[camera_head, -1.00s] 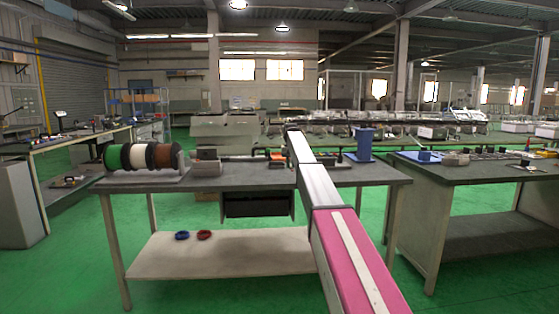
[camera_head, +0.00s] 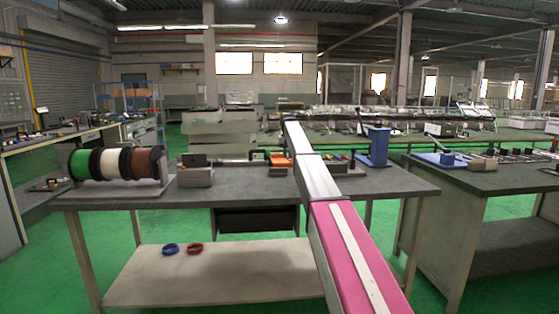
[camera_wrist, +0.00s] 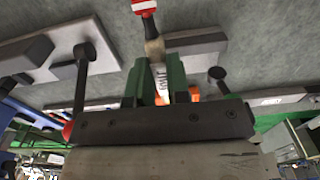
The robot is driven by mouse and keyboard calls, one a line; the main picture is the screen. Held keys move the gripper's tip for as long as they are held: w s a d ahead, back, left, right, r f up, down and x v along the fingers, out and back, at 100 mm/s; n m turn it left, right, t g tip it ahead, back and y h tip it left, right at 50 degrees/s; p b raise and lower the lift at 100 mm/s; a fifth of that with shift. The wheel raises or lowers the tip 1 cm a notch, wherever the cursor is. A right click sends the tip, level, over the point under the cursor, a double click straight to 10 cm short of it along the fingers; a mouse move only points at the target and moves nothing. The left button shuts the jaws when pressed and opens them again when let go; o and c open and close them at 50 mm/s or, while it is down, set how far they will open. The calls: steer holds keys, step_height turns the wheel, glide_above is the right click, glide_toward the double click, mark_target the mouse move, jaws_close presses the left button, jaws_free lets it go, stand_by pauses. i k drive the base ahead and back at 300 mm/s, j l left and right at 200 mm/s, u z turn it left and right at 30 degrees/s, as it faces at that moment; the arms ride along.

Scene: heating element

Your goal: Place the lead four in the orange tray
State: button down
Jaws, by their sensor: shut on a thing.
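In the wrist view my gripper (camera_wrist: 161,78) has two green fingers shut on a thin part with a white section bearing dark marks. I take this to be lead four (camera_wrist: 153,42); a tan and black length runs up from the fingers to a red-and-white end. Its lower part is hidden by the fingers. In the head view an orange thing, likely the orange tray (camera_head: 280,160), sits on the grey table beside my arm. My arm hides part of it, and my gripper is hidden there. An orange patch also shows behind the fingers in the wrist view.
The grey table (camera_head: 235,190) holds green, white and brown spools (camera_head: 115,163) at left, a grey box (camera_head: 195,176) and a blue stand (camera_head: 377,147). A second table (camera_head: 480,178) stands at right. Blue and red rings lie on the lower shelf (camera_head: 220,272).

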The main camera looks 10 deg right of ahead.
mark_target(281, 161)
steer(key=i, duration=1)
